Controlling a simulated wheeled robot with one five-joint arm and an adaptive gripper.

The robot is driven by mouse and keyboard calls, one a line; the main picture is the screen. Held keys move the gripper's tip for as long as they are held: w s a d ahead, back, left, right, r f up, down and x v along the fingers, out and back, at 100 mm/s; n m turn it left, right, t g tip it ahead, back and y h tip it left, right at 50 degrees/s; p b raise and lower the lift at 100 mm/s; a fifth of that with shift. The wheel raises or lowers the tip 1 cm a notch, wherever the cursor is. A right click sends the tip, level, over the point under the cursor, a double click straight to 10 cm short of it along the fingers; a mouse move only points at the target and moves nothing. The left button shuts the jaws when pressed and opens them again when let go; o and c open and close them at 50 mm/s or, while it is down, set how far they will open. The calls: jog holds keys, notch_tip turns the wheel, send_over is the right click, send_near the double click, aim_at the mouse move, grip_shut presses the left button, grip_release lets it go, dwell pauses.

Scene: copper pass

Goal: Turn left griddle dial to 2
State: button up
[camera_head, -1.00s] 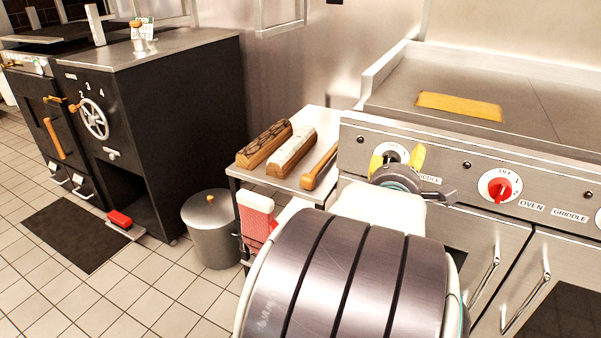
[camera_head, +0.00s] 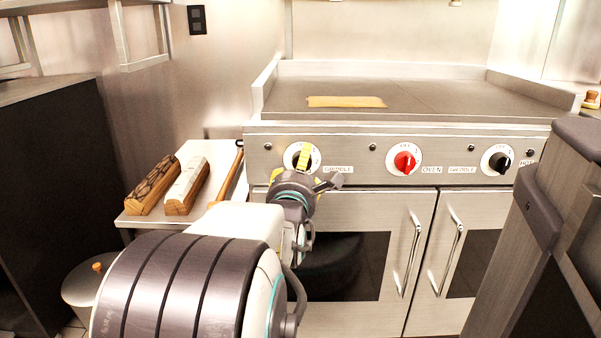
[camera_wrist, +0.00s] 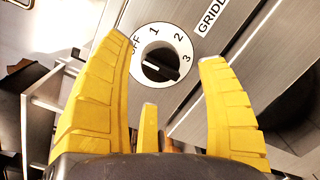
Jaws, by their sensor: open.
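The left griddle dial (camera_head: 292,156) is a white disc with a black knob on the steel front panel. It also shows in the wrist view (camera_wrist: 158,62), marked OFF, 1, 2 and 3. The black knob bar slants there with one end towards the 3 side; I cannot tell for sure which end is the pointer. My gripper (camera_wrist: 168,50) is open, its yellow fingers on either side of the dial in the wrist view. No contact with the knob is visible. In the head view my gripper (camera_head: 304,162) covers part of the dial.
A red oven dial (camera_head: 404,162) and another black dial (camera_head: 499,161) sit further right on the panel. Oven doors with handles (camera_head: 410,255) are below. A dark structure (camera_head: 560,240) rises at the right.

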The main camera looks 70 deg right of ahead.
jog(key=shift+x, duration=1.5)
